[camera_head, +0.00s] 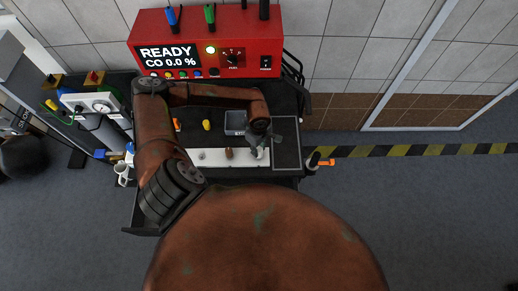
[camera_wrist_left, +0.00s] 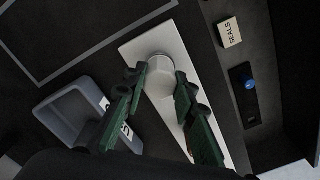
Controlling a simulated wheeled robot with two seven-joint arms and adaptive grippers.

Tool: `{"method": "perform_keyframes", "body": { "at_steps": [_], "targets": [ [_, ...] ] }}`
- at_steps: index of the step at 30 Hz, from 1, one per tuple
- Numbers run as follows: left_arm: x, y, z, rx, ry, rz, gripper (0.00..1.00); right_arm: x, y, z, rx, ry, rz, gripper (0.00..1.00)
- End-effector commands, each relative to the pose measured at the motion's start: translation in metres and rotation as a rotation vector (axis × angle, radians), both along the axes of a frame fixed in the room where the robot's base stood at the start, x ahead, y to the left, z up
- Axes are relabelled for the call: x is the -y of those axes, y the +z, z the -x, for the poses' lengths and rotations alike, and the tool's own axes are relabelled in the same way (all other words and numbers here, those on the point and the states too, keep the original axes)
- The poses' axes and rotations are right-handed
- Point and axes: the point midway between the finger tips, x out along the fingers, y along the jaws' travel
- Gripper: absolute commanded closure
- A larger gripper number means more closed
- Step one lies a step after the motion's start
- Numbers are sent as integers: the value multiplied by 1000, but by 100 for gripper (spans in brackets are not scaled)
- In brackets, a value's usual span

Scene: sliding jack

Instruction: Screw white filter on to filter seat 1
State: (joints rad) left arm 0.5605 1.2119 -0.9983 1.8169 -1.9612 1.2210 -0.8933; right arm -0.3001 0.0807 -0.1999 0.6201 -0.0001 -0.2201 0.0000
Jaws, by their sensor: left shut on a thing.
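The white filter (camera_wrist_left: 160,74) stands between the fingers of my left gripper (camera_wrist_left: 158,84), near one end of the white plate (camera_wrist_left: 140,47). My left gripper (camera_head: 259,143) is shut on it, with the fingers on either side. In the head view the white filter (camera_head: 262,154) is small and partly covered by the gripper at the right part of the white plate (camera_head: 215,162). A brown piece (camera_head: 229,153) and a grey round piece (camera_head: 202,155) sit further left on the plate. I cannot tell which seat is number 1, nor whether the filter touches it. My right gripper is out of view.
A grey open bin (camera_head: 235,122) stands behind the plate; it also shows in the wrist view (camera_wrist_left: 62,115). A yellow piece (camera_head: 206,125) is left of it. A box marked SEALS (camera_wrist_left: 229,32) lies beyond the plate. A red machine (camera_head: 208,42) reading READY stands at the back.

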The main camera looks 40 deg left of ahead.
Motion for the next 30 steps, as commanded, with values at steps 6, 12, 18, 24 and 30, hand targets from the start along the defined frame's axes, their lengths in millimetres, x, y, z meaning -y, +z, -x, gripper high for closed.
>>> {"method": "perform_keyframes", "body": {
  "at_steps": [6, 12, 18, 24, 30],
  "targets": [
    [-2, -1, -1, 2, -246, -4, 100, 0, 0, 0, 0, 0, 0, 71],
    [-2, -1, -1, 2, -251, -4, 73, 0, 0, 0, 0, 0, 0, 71],
    [-1, -1, -1, 1, -249, -3, 59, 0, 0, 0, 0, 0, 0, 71],
    [-1, -1, -1, 1, -249, -2, 54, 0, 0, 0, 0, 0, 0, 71],
    [0, -1, 0, 0, -144, -1, 54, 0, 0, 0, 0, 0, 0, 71]
  ]
}}
